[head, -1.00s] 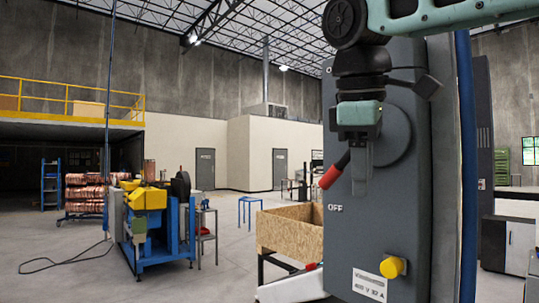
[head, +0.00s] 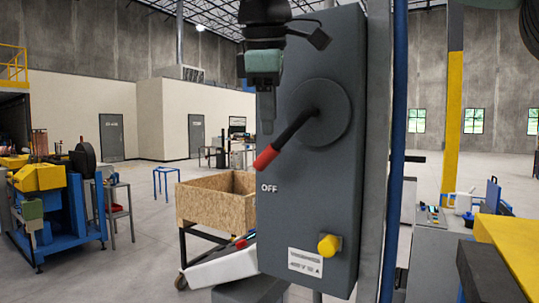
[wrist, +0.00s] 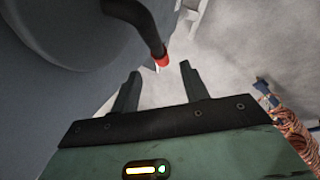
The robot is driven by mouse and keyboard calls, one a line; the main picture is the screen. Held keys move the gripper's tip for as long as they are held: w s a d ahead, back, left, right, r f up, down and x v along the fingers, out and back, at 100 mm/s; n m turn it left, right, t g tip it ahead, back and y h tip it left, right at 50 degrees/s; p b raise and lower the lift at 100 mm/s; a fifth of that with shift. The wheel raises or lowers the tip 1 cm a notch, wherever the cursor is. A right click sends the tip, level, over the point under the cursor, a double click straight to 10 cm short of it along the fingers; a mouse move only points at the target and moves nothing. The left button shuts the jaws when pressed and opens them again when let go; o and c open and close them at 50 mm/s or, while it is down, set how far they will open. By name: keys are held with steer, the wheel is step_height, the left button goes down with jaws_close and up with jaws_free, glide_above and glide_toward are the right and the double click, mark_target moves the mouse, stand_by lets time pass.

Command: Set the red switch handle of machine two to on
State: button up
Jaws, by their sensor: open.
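The switch box (head: 300,215) is tall and grey, in the middle of the head view. Its handle (head: 297,132) runs from a round grey hub (head: 325,95) down and left to a red grip (head: 266,157), which points toward the OFF label (head: 269,188). No ON label is readable. My gripper (head: 267,130) points down, left of the hub and above the red grip in the head view. In the wrist view the open fingers (wrist: 161,70) have the red grip (wrist: 162,61) between their tips in the picture. Contact cannot be told.
A yellow knob (head: 328,246) sits low on the box. A blue pole (head: 394,150) stands to its right. A wooden crate (head: 205,205) stands behind on the left, with a blue and yellow machine (head: 55,205) further left. A yellow surface (head: 505,255) is at right.

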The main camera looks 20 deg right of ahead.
mark_target(270, 152)
steer(key=x, duration=0.8)
steer(key=shift+w+p, duration=0.1)
steer(key=shift+p, duration=0.25)
jaws_close()
